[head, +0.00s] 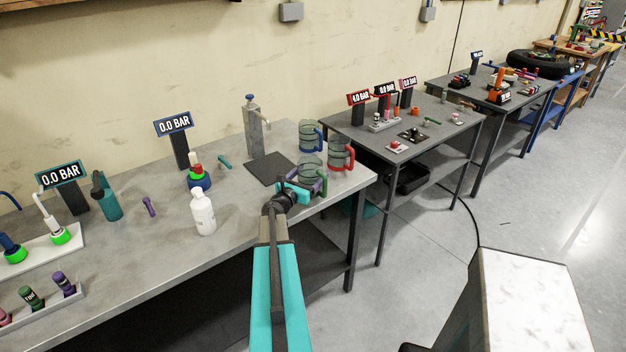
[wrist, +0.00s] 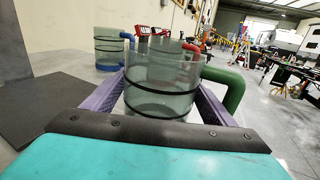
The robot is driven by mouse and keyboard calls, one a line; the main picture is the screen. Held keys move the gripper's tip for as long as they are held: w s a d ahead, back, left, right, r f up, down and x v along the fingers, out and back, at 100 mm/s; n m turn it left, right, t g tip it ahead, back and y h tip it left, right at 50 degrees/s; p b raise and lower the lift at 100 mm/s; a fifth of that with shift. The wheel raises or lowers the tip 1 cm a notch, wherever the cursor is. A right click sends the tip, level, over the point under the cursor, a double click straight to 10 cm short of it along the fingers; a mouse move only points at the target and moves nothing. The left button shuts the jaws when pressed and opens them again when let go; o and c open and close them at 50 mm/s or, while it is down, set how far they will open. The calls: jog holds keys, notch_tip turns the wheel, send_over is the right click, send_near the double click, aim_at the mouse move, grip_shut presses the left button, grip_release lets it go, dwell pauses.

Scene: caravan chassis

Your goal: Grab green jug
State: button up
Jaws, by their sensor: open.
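The green jug (wrist: 160,90) is a clear, tinted cup with dark bands and a green handle (wrist: 236,85) on its right. In the head view the green jug (head: 311,168) stands near the front right corner of the left table. My gripper (head: 303,185) is at table height at this jug. In the wrist view my gripper (wrist: 160,82) is open, with one purple finger on each side of the jug's body. The right finger runs close by the handle; whether it passes inside the loop I cannot tell. Contact with the jug is not clear.
A blue-handled jug (head: 308,136) stands behind, and a red-handled jug (head: 339,152) stands close at the right. A dark mat (head: 268,168) with a tap-like dispenser (head: 254,128) is left of the jugs. A white bottle (head: 203,213) stands farther left. The table edge is near.

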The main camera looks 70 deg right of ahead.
aim_at(315, 162)
jog(key=shift+s+d+p, duration=0.15)
jog(key=shift+d+p, duration=0.2)
jog(key=shift+d, duration=0.9)
jog(key=c, duration=0.9)
jog(key=shift+r, duration=0.1)
jog(key=shift+s+r+b, duration=0.1)
jog(key=shift+r+b, duration=0.35)
jog(key=shift+r, duration=0.2)
jog(key=shift+w+a+r+b, duration=0.1)
jog(key=shift+a+r+b, duration=0.25)
jog(key=shift+r, duration=0.15)
jog(key=shift+w+a+r+b, duration=0.1)
jog(key=shift+a+r+b, duration=0.2)
jog(key=shift+r, duration=0.2)
jog(key=w+a+b, duration=0.2)
jog(key=a, duration=0.5)
jog(key=w+a+r+b, duration=0.1)
jog(key=w+a+b, duration=0.1)
jog(key=a, duration=0.5)
jog(key=shift+w+r, duration=0.25)
jog(key=shift+w, duration=0.15)
